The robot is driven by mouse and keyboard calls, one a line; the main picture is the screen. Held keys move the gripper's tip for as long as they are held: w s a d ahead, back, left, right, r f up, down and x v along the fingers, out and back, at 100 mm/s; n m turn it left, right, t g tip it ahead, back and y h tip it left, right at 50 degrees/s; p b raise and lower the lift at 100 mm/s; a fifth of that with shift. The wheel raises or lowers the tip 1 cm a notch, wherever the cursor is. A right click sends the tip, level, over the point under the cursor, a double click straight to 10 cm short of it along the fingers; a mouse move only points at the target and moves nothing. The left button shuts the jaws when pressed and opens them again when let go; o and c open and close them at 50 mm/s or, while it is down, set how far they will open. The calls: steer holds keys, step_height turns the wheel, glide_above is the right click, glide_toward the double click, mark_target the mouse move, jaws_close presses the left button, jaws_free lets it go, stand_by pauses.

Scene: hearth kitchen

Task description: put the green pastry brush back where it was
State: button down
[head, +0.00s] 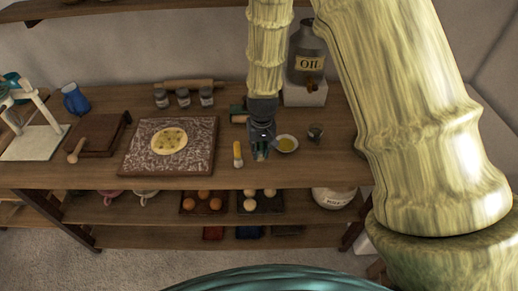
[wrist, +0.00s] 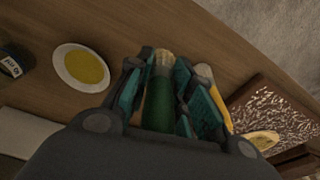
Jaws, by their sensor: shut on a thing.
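My gripper (head: 261,154) is over the wooden table's front part, between a yellow-handled brush and a small dish of yellow oil. In the wrist view my gripper (wrist: 160,88) is shut on the green pastry brush (wrist: 158,100), with its pale bristles (wrist: 163,58) pointing away from the palm. In the head view the held brush is mostly hidden by the gripper. The yellow brush (head: 238,154) lies on the table just left of the gripper and also shows in the wrist view (wrist: 213,95). I cannot tell whether the green brush touches the table.
The oil dish (head: 286,144) is close on the right, with a small dark jar (head: 315,131) beyond it. The floured board with dough (head: 128,160) is left. A green-ended object (head: 238,112) and the oil can (head: 307,62) stand behind. Bare table (head: 300,172) shows in front.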

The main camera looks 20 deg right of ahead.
mark_target(259, 153)
steer(key=shift+w, duration=0.75)
steer(key=shift+f+p, duration=1)
steer(key=shift+f, duration=0.85)
steer(key=shift+f, duration=0.1)
steer(key=c, duration=1.3)
jaws_free()
steer(key=shift+o, duration=0.2)
steer(key=shift+s+r+b, duration=0.25)
steer(key=shift+r+b, duration=0.4)
steer(key=shift+r, duration=1.4)
steer(key=shift+s+r+b, duration=0.25)
steer(key=shift+r+b, duration=0.4)
steer(key=shift+r, duration=1.35)
steer(key=shift+s+r+b, duration=0.25)
steer(key=shift+r+b, duration=0.4)
steer(key=shift+r, duration=1.4)
steer(key=shift+f, duration=0.1)
